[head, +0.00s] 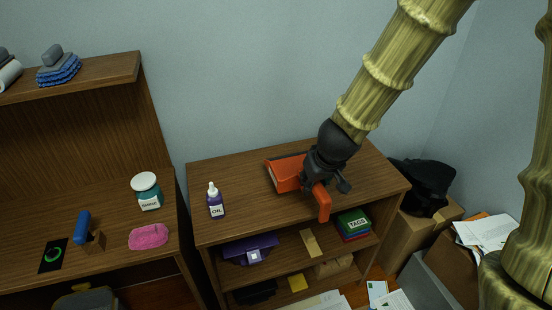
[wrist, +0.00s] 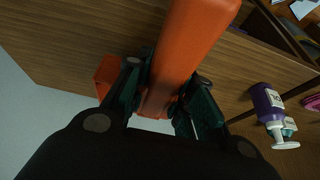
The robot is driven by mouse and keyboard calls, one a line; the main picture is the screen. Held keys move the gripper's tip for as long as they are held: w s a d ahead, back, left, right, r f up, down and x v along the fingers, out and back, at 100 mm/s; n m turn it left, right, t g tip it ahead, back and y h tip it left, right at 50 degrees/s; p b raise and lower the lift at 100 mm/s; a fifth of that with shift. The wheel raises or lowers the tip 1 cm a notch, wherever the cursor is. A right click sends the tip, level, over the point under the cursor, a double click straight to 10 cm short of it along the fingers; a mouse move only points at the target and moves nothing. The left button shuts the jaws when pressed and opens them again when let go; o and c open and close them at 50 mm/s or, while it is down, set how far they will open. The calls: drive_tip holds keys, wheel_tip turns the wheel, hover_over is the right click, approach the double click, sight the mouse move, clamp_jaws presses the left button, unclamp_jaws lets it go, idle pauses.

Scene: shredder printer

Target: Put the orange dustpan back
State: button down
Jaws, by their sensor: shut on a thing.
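The orange dustpan (head: 284,174) is at the top of the wooden shelf unit, its pan to the left of my gripper (head: 317,180) and its handle end sticking out below and right, over the front edge. In the wrist view the orange handle (wrist: 188,45) runs between the two dark fingers of my gripper (wrist: 160,100), which are shut on it. Part of the pan shows behind the fingers. My gripper hides the middle of the dustpan in the head view. I cannot tell whether the pan touches the wooden top.
The wooden shelf unit (head: 240,218) has a purple bottle (head: 216,203) on its top left; the bottle also shows in the wrist view (wrist: 267,103). The top between bottle and dustpan is clear. A desk at left holds a jar (head: 147,192) and a pink cloth (head: 149,236). Boxes with papers (head: 487,231) stand right.

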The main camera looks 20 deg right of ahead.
drive_tip(key=p, duration=0.4)
approach(283, 164)
drive_tip(key=x, duration=0.2)
drive_tip(key=w+x, duration=0.1)
drive_tip(key=x, duration=0.2)
drive_tip(key=shift+w+r, duration=0.15)
drive_tip(key=shift+w+f, duration=0.15)
drive_tip(key=shift+f, duration=0.2)
drive_tip(key=shift+f+b, duration=1.1)
drive_tip(key=shift+f, duration=0.5)
drive_tip(key=c, duration=1.2)
unclamp_jaws()
drive_tip(key=shift+c, duration=0.2)
drive_tip(key=p+v, duration=0.4)
drive_tip(key=v, duration=0.8)
